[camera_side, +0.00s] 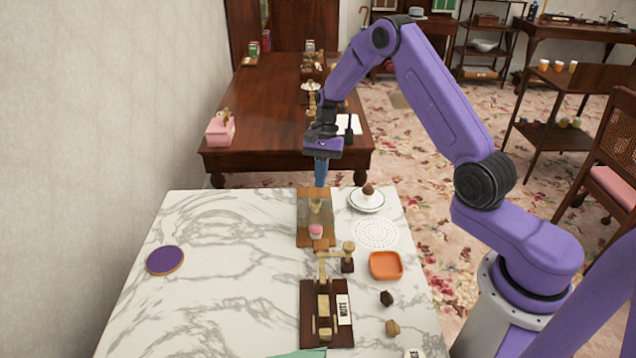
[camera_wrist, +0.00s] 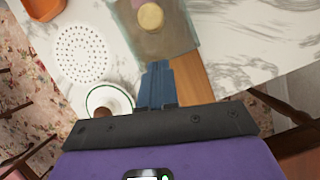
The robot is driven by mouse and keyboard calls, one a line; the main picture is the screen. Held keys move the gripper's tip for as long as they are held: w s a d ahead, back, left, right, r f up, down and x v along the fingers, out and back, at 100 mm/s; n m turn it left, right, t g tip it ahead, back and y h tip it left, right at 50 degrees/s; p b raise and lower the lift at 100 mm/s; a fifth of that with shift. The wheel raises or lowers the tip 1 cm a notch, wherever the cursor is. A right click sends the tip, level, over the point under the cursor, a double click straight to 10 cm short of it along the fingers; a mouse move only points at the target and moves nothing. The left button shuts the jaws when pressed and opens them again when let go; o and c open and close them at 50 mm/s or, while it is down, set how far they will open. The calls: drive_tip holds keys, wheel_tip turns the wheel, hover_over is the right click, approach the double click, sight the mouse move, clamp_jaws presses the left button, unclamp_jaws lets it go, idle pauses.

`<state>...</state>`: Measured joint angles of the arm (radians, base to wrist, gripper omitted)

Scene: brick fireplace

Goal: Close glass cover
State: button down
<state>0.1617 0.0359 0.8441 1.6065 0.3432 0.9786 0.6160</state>
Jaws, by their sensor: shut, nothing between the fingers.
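A see-through glass cover (camera_wrist: 185,35) shows in the wrist view over part of a wooden board. A round pale-yellow thing (camera_wrist: 151,16) shows by it. In the side view the wooden board (camera_side: 304,241) lies on the marble table, with a pink-topped item (camera_side: 316,231) near its front end. The glass is faint there, and I cannot tell its exact tilt. My gripper (camera_side: 320,184) points down above the board's far end, with its blue fingers together and empty. In the wrist view the fingertips (camera_wrist: 158,66) appear close to the glass edge; contact is unclear.
A plate with a brown item (camera_side: 367,199) stands right of the board, beside a white perforated mat (camera_side: 375,233) and an orange dish (camera_side: 386,265). A brass device on a dark base (camera_side: 341,340) stands in front. The left marble is clear except for a purple disc (camera_side: 165,260).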

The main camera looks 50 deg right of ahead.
sight(317, 200)
drive_tip(key=shift+s+a, duration=0.35)
drive_tip(key=shift+a, duration=0.3)
drive_tip(key=shift+s+a, duration=0.35)
drive_tip(key=shift+a, duration=0.3)
drive_tip(key=shift+s+a, duration=0.85)
drive_tip(key=shift+a, duration=0.1)
